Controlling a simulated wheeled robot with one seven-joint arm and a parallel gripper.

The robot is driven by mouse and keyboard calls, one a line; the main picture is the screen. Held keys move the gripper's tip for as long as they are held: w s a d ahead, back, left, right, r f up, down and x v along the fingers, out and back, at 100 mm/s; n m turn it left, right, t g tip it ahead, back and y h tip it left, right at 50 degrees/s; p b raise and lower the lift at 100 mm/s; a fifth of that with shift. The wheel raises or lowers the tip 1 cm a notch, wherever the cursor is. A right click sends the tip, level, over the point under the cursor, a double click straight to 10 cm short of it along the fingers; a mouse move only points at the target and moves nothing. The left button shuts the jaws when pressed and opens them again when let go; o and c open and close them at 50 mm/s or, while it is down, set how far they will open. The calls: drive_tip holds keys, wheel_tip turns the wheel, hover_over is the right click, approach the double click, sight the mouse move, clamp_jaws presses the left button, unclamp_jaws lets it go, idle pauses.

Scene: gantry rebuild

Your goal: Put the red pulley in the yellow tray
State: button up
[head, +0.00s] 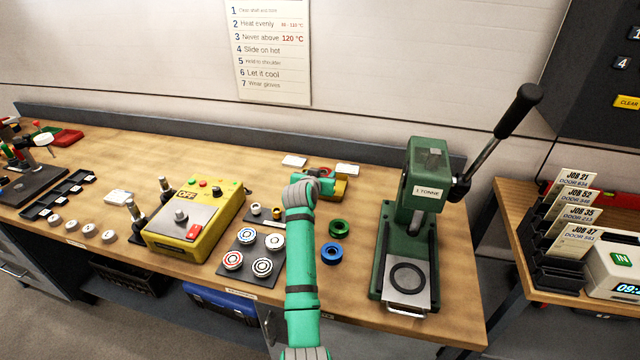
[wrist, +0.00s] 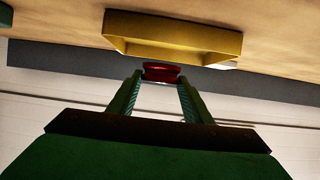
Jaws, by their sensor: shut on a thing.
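The red pulley (wrist: 160,69) sits between the fingertips of my gripper (wrist: 160,80) in the wrist view, and the gripper is shut on it. In the head view the pulley (head: 325,171) is a small red patch at the end of my arm, mostly hidden. The yellow tray (wrist: 172,51) is close by the pulley in the wrist view. In the head view the tray (head: 341,189) shows partly behind my gripper (head: 324,177). I cannot tell whether the pulley is over the tray or beside it.
A green pulley (head: 339,228) and a blue pulley (head: 331,253) lie right of my arm. A green press (head: 424,190) stands further right. A yellow heater box (head: 194,222) and a dark mat (head: 268,238) with several round parts are on the left. White cards lie near the tray.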

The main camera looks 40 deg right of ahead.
drive_tip(key=shift+w+f, duration=0.55)
drive_tip(key=shift+f, duration=1.5)
drive_tip(key=shift+f, duration=0.15)
drive_tip(key=o, duration=1.2)
drive_tip(key=shift+c, duration=0.2)
drive_tip(key=v, duration=1.2)
